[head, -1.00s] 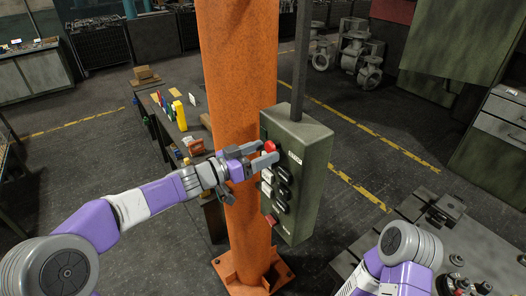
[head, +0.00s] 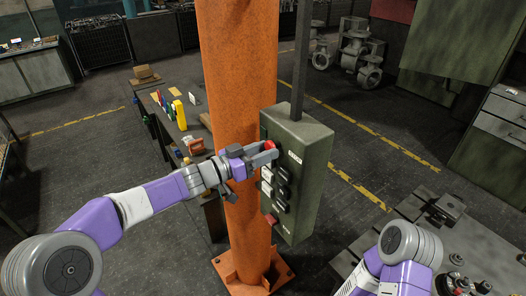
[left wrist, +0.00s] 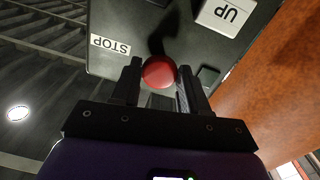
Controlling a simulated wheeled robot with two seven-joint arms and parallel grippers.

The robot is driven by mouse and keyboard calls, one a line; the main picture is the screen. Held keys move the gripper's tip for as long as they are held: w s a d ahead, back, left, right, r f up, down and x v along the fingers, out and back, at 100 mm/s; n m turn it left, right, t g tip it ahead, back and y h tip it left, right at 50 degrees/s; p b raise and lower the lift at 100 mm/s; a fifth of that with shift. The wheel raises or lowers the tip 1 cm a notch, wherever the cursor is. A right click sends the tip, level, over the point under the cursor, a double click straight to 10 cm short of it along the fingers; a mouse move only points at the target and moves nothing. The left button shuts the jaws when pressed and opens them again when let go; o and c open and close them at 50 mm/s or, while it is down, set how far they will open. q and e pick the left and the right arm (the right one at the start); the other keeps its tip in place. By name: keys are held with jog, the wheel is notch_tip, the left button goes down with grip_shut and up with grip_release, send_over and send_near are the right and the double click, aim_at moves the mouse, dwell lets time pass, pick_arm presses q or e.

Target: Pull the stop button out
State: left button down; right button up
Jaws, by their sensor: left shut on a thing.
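The red stop button (head: 269,145) is near the top of the green control box (head: 311,140). In the left wrist view the round red button (left wrist: 158,72) sits between my gripper's two fingers, beside a white STOP label (left wrist: 110,45). My left gripper (head: 266,153) is at the box face and shut on the button, one finger on either side of it in the left wrist view (left wrist: 158,88). The finger contact and the button's stem are partly hidden. My right gripper is outside both views; only part of my right arm shows at the lower right.
The box is by an orange column (head: 238,80). Dark push buttons with white labels (head: 267,174) lie below the stop button, and an UP label (left wrist: 230,14) shows near it. A bench with coloured items (head: 178,113) stands behind, left of the column.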

pick_arm(q)
jog(key=shift+s+a+p, duration=0.3)
jog(key=shift+a+p, duration=0.15)
jog(key=shift+p, duration=0.15)
jog(key=c, duration=1)
grip_release()
jog(key=o, duration=0.4)
jog(key=shift+s+a, duration=0.2)
jog(key=shift+o, duration=0.2)
jog(key=shift+w+d, duration=0.1)
jog(key=v, duration=0.7)
jog(key=shift+s+a, duration=0.25)
jog(key=shift+a, duration=0.05)
